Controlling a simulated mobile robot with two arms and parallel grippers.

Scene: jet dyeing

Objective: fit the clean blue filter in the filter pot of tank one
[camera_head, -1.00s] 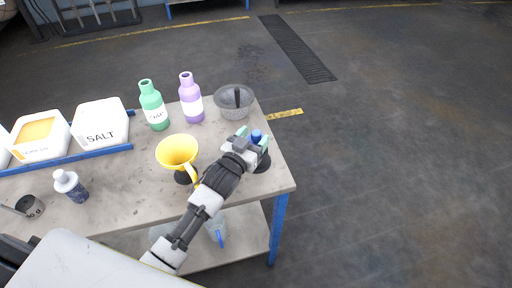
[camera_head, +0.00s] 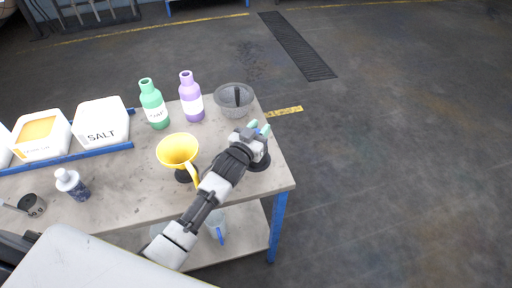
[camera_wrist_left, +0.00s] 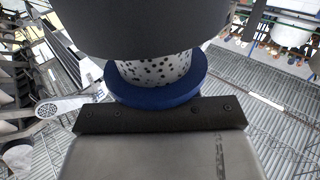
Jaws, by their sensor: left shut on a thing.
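My left gripper (camera_head: 260,129) is at the right end of the table, shut on the blue filter. In the head view only a small blue bit of the filter (camera_head: 262,132) shows between the pale green fingertips. In the left wrist view the filter (camera_wrist_left: 158,94) has a blue rim and a white, dark-dotted body, partly hidden by dark parts above and below. A dark round base (camera_head: 261,163) shows on the table just below the gripper. I cannot make out the filter pot of tank one. My right gripper is not in view.
The table (camera_head: 115,180) also bears a yellow funnel (camera_head: 178,150), a green bottle (camera_head: 153,105), a purple bottle (camera_head: 191,100), a grey bowl (camera_head: 234,100), a salt container (camera_head: 101,124) and a small white-capped bottle (camera_head: 71,184). The floor (camera_head: 400,150) to the right is clear.

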